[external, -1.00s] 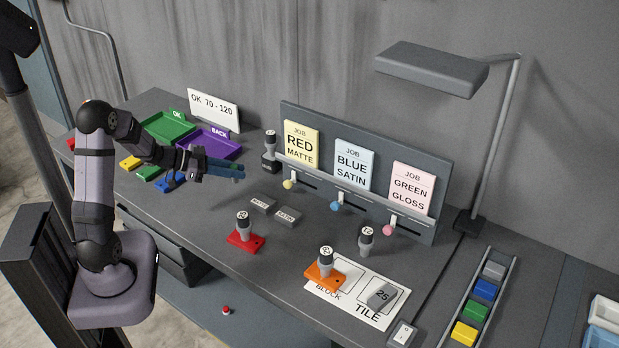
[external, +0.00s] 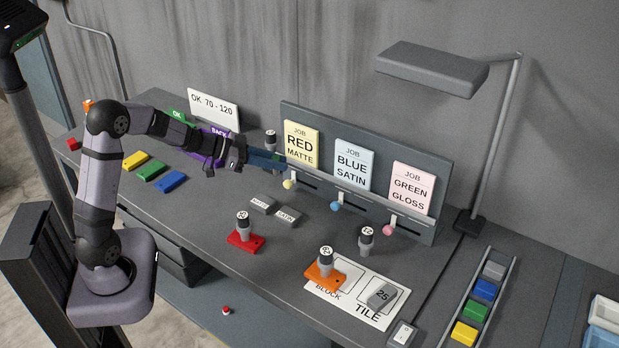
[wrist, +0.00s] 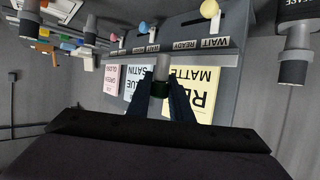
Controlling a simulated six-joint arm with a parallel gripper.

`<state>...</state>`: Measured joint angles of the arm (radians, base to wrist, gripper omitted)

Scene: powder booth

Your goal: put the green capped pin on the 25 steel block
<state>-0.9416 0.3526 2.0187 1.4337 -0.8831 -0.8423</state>
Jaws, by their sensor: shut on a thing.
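My gripper (external: 276,161) is in the air in front of the left end of the job rack. In the wrist view my gripper (wrist: 164,96) is shut on a pin (wrist: 162,68), which shows a grey body and a dark, greenish band between the blue fingers. The 25 steel block (external: 381,295), a small grey block marked 25, lies on the TILE part of the white mat (external: 372,320) at front right, well away from my gripper.
The job rack (external: 437,205) with cards and coloured knobs stands close to my gripper. Pins stand on the red block (external: 243,243) and orange block (external: 325,277); another pin (external: 366,241) stands behind the mat. A lamp (external: 432,68) overhangs the right side.

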